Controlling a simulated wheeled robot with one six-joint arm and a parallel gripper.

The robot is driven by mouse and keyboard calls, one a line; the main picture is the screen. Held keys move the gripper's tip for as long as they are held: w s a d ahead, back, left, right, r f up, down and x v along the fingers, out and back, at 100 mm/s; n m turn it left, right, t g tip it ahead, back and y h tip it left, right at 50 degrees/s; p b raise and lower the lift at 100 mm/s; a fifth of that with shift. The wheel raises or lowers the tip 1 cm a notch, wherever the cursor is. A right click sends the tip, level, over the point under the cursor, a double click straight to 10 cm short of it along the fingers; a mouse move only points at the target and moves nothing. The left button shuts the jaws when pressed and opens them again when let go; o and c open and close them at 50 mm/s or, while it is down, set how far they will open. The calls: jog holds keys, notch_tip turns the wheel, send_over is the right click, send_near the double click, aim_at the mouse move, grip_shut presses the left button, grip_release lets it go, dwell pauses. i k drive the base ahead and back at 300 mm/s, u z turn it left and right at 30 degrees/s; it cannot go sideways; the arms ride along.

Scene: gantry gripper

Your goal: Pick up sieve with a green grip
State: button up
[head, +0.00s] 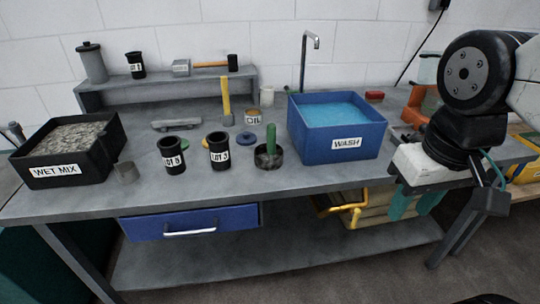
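A round dark sieve-like vessel (268,160) stands on the grey bench, left of the blue wash tub. A green grip (271,138) rises upright from it. Its mesh is too small to make out. My gripper (414,204) hangs at the right, by the bench's front edge, well to the right of the sieve. Its two teal fingers point down and look apart, with nothing seen between them.
The blue wash tub (347,144) stands between the sieve and my gripper. Two black lot cups (219,150) (173,158) stand left of the sieve. The black wet mix tub (60,170) is at the left. An oil tin (253,118) and a yellow-handled tool (226,100) are behind.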

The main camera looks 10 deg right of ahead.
aim_at(268, 156)
jog(key=k, duration=1.15)
jog(key=z, duration=0.6)
jog(key=i, duration=1.3)
jog(key=u, duration=0.15)
